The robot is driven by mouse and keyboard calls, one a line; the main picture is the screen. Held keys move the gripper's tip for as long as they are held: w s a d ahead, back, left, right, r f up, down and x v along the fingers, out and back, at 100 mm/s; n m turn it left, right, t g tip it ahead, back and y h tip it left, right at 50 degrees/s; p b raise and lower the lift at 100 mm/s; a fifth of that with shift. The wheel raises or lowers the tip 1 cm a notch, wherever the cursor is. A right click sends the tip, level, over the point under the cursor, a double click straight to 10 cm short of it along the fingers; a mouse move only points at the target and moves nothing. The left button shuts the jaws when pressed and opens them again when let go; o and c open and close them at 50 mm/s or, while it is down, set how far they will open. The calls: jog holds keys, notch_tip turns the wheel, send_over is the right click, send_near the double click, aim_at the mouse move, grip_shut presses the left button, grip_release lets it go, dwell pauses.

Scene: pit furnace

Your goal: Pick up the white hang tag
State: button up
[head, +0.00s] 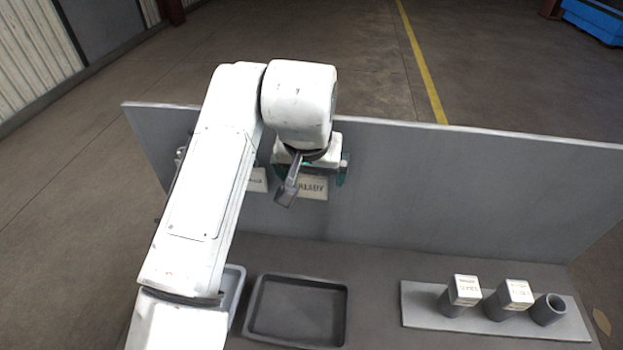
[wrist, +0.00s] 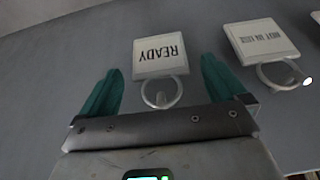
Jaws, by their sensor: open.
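A white hang tag reading READY (wrist: 160,55) hangs on the grey upright panel, with a ring (wrist: 161,95) at one edge. In the wrist view it lies between the teal fingers of my gripper (wrist: 160,68), with clear space on both sides. I cannot tell how deep the fingers reach around it. In the head view the tag (head: 313,188) shows partly below my gripper (head: 311,172), which is open and empty. A second white tag with a ring (wrist: 262,40) hangs to the right in the wrist view; a third is cut off at the edge.
The grey panel (head: 450,190) stands along the back of the bench. An empty dark tray (head: 258,310) sits in front, with a lighter tray (head: 236,292) partly behind my arm. At right, a grey base (head: 418,312) holds two white-topped cylinders (head: 464,291) (head: 514,295) and an open cup (head: 548,310).

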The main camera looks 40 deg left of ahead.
jog(key=shift+f, duration=0.15)
jog(key=c, duration=1.2)
